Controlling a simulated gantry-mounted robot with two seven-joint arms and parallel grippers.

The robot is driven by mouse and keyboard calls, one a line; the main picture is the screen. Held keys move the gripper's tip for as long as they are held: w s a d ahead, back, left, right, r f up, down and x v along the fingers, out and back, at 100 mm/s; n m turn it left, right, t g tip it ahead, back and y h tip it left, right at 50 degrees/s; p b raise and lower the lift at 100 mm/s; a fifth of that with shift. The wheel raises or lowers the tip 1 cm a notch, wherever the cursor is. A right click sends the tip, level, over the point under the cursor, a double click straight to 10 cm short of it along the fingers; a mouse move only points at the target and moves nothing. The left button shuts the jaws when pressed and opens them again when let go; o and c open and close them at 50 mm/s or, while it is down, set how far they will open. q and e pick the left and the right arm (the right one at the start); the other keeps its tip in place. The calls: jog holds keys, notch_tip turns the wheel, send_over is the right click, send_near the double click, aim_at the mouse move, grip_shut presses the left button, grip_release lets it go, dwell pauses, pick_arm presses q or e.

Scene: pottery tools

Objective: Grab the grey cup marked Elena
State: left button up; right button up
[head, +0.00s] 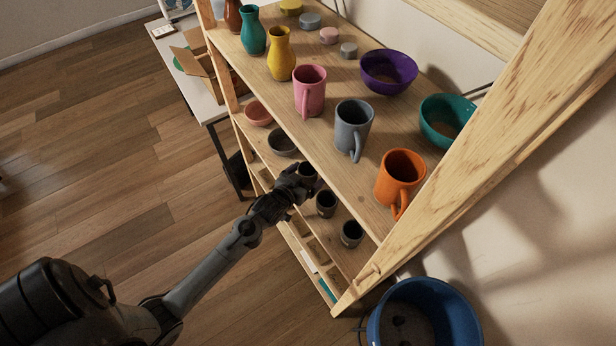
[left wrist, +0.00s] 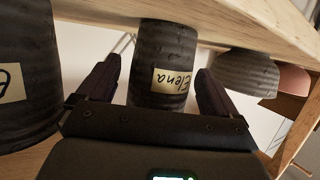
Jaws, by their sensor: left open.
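The dark grey cup marked Elena (left wrist: 165,48) shows in the left wrist view, with a cream label (left wrist: 174,80) bearing the name on its side. My left gripper (left wrist: 159,80) is open, with one finger on each side of this cup and visible gaps to it. In the head view my left gripper (head: 297,184) reaches to the middle shelf, at a small dark cup (head: 308,170) that it partly hides. My right gripper is in neither view.
Two more dark cups (head: 326,204) (head: 351,233) stand on the same shelf; one close by shows a partial label (left wrist: 12,82). A grey bowl (head: 283,141) and a pink bowl (head: 257,113) are on the other side. The upper shelf (head: 330,165) overhangs, holding mugs.

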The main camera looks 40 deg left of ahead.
pick_arm(q)
jog(key=shift+w+f, duration=0.15)
jog(key=shift+w, duration=0.2)
jog(key=c, duration=1.2)
